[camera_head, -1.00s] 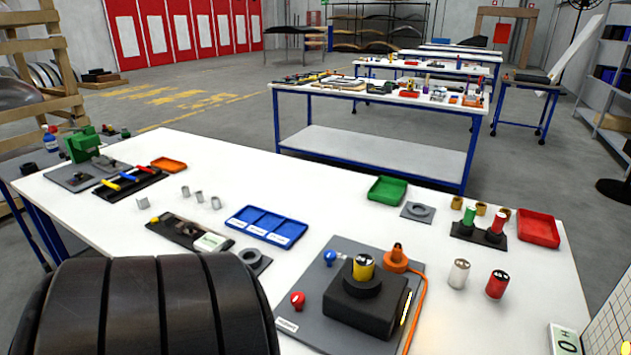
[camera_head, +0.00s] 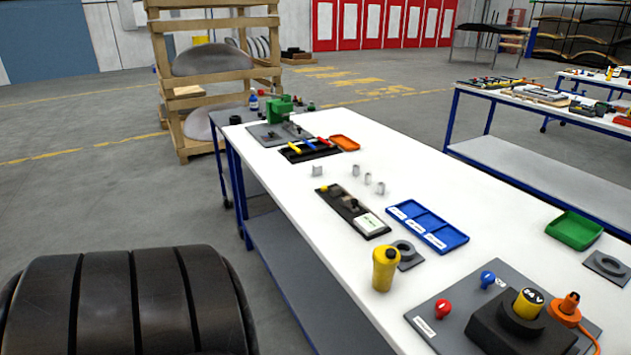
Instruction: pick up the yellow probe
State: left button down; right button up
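A yellow upright cylinder (camera_head: 385,268) with a dark spot near its top stands near the front edge of the white table. It is beside a grey ring block (camera_head: 408,254). A thin yellow-handled tool (camera_head: 294,147) lies beside a blue and a red one on a black tray (camera_head: 290,156) at the table's far left end. I cannot tell for sure which of these is the yellow probe. Neither gripper is in view. A dark ribbed part of my own arm fills the lower left.
A blue compartment tray (camera_head: 446,238), a green tray (camera_head: 574,229) and an orange tray (camera_head: 344,143) stand on the table. A black box (camera_head: 500,335) with a yellow 24 V plug (camera_head: 528,303) sits at lower right. A wooden rack (camera_head: 168,70) stands behind.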

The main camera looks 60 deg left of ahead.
aim_at(384, 269)
jog(key=u, duration=1.4)
